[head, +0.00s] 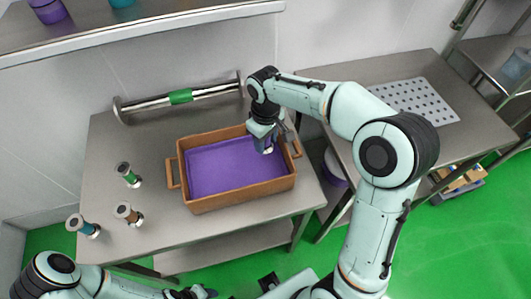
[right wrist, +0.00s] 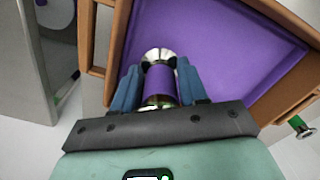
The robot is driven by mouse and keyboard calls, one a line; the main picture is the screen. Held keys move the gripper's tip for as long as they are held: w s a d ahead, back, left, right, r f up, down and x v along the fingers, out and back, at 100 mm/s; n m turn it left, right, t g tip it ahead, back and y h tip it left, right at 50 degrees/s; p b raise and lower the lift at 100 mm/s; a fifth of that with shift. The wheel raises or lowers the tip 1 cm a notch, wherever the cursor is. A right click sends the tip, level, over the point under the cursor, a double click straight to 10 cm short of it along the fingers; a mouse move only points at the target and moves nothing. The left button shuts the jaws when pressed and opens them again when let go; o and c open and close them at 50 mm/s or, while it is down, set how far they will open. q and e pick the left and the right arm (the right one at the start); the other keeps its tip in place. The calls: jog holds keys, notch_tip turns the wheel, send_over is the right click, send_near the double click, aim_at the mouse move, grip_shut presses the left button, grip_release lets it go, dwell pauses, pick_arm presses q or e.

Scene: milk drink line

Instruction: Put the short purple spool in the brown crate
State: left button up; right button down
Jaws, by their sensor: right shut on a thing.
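The brown crate (head: 240,200) has a purple inside floor and stands on the steel table; the right wrist view shows its rim (right wrist: 121,40) too. My right gripper (head: 266,143) is over the right end of the crate, pointing down. In the right wrist view, my right gripper (right wrist: 160,88) is shut on the short purple spool (right wrist: 161,82), which has shiny metal ends. The spool appears over the crate's purple floor; its height above the floor is hard to judge. My left gripper (head: 192,293) is partly visible at the bottom edge, and its jaws are unclear.
A perforated tray (head: 415,100) is on the right table.

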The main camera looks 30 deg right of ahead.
pick_arm(q)
jog(key=shift+s+f, duration=0.2)
jog(key=shift+f, duration=0.2)
pick_arm(e)
jog(key=shift+f, duration=2.95)
pick_arm(q)
jog(key=shift+b, duration=0.3)
pick_arm(e)
jog(key=shift+f, duration=0.1)
pick_arm(q)
jog(key=shift+s+f, duration=0.3)
jog(key=shift+f, duration=0.1)
pick_arm(e)
jog(key=shift+f, duration=0.5)
jog(key=c, duration=0.6)
grip_release()
